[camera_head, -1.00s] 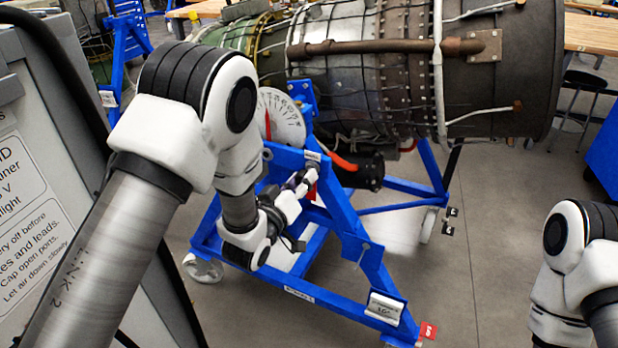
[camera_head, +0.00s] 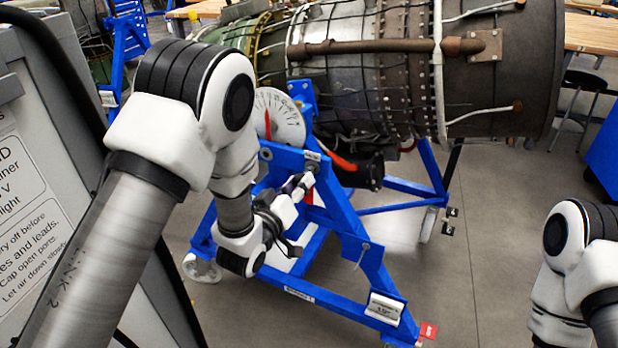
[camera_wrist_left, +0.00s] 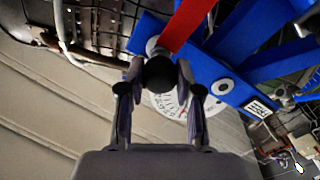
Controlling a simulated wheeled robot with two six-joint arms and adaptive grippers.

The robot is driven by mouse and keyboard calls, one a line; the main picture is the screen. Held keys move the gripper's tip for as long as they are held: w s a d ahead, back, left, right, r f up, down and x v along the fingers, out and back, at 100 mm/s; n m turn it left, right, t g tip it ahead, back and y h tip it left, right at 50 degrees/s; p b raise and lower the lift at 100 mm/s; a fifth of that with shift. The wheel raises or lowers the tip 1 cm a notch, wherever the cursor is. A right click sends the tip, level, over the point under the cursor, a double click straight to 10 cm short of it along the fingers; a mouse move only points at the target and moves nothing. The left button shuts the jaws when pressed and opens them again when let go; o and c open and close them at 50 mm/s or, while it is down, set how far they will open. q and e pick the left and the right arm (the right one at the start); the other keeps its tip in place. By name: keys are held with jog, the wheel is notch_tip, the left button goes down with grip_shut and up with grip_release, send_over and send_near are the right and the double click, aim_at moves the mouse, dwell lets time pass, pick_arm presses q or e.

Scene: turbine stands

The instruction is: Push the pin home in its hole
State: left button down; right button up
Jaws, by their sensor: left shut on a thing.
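The pin (camera_wrist_left: 160,72) shows in the left wrist view as a round black knob with a grey collar behind it, against a blue plate of the stand (camera_wrist_left: 200,72). A red ribbon (camera_wrist_left: 184,26) hangs beside the knob. My left gripper (camera_wrist_left: 157,76) is shut on the knob, one finger on each side. In the head view my left gripper (camera_head: 303,182) is at the upper part of the blue stand (camera_head: 345,215), below a small white label. The knob and fingers hide the hole, so I cannot tell how deep the pin sits. My right gripper is out of view.
A dial with a red needle (camera_head: 285,118) is on the stand, close to my left arm. The turbine engine (camera_head: 400,70) lies above it. A grey cabinet (camera_head: 45,190) stands at the left. Open floor (camera_head: 480,240) is to the right of the stand.

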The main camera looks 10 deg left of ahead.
pick_arm(q)
jog(key=b+v, duration=0.1)
jog(key=v, duration=0.6)
dwell(0.5)
